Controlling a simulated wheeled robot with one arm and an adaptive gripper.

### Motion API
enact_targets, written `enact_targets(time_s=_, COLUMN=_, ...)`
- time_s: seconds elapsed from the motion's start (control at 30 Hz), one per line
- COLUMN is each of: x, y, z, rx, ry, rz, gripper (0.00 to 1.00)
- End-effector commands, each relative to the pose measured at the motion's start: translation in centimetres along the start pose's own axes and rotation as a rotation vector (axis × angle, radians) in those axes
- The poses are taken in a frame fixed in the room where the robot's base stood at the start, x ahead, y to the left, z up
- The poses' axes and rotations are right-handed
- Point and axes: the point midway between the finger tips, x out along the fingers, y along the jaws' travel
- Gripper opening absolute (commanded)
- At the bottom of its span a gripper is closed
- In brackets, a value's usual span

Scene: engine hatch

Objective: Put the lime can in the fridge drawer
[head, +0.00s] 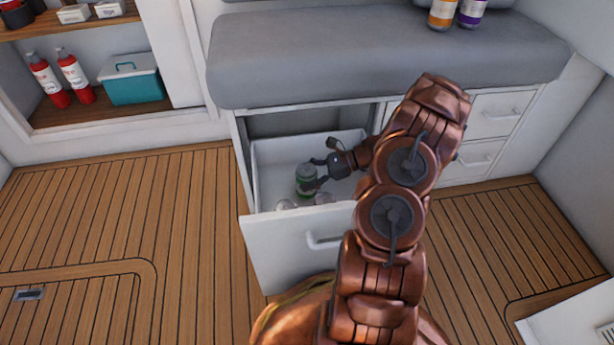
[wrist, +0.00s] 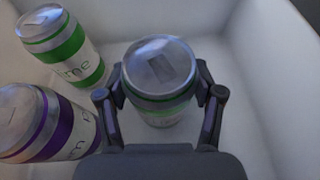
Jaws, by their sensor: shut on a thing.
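The lime can (head: 306,182), silver with green bands, is upright inside the open fridge drawer (head: 290,240). In the wrist view the lime can (wrist: 160,78) sits between both fingers, its lid toward the camera. My gripper (head: 318,172) is shut on it, reaching in from the right; it also shows in the wrist view (wrist: 160,92). A second green-banded can (wrist: 62,48) with lime lettering and a purple-banded can (wrist: 45,125) stand to the left in the drawer. I cannot tell whether the held can touches the drawer floor.
The drawer hangs open under a grey cushioned seat (head: 380,60). An orange can (head: 442,14) and a purple can (head: 471,12) stand on the cushion. Closed drawers (head: 497,115) are to the right. Shelves with fire extinguishers (head: 75,75) and a teal cooler (head: 132,83) are at left.

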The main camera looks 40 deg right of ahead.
Motion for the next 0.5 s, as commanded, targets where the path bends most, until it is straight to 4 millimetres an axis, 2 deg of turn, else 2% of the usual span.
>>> enact_targets(time_s=0.03, x=0.03, y=-0.01, z=-0.01, rx=0.000, ry=-0.001, rz=0.000, gripper=0.15)
enact_targets(time_s=0.07, x=0.05, y=0.00, z=-0.09, rx=0.000, ry=-0.001, rz=0.000, gripper=0.68)
enact_targets(time_s=0.3, x=0.05, y=0.00, z=-0.10, rx=0.000, ry=0.000, rz=0.000, gripper=0.92)
enact_targets(time_s=0.5, x=0.05, y=0.01, z=-0.11, rx=0.000, ry=0.000, rz=0.000, gripper=0.92)
